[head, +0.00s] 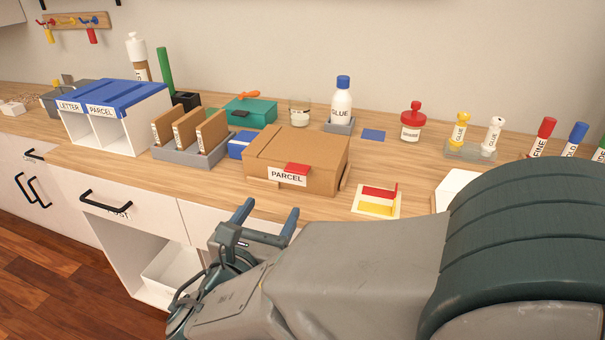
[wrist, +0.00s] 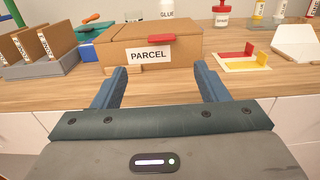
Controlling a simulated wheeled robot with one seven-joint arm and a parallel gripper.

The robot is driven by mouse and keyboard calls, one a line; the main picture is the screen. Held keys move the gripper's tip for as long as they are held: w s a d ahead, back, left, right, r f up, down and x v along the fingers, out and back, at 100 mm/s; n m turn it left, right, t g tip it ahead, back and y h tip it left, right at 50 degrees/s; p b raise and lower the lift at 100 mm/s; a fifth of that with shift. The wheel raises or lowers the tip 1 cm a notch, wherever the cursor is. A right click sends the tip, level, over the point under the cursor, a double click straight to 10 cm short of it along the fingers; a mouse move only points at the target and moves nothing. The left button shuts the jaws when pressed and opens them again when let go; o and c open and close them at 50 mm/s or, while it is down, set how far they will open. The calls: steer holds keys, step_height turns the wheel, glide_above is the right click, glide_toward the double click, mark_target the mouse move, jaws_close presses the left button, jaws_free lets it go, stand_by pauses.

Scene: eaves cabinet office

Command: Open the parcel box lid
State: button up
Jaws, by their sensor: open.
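The parcel box (head: 300,165) is a brown cardboard box on the counter with a white PARCEL label on its front. Its lid (head: 290,148) is down, with a red tab (head: 297,168) at the front edge. In the wrist view the box (wrist: 180,50) stands beyond my fingertips, with the red tab (wrist: 161,38) above the label. My gripper (head: 268,213) is open and empty, in front of the counter's edge and apart from the box. Its two blue fingers also show in the wrist view (wrist: 155,75), pointing toward the box front.
A grey rack (head: 190,152) of brown dividers and a blue box (head: 240,145) stand left of the parcel box. A red and yellow piece on a cream base (head: 377,202) lies to its right. A glue bottle (head: 341,100) stands behind. Drawers with black handles (head: 105,203) are below the counter.

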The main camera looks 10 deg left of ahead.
mark_target(295, 173)
steer(key=w, duration=0.4)
steer(key=w+d, duration=0.1)
steer(key=w, duration=0.3)
steer(key=w+b, duration=0.1)
steer(key=w, duration=0.3)
steer(key=shift+w+d, duration=0.15)
steer(key=shift+w, duration=0.2)
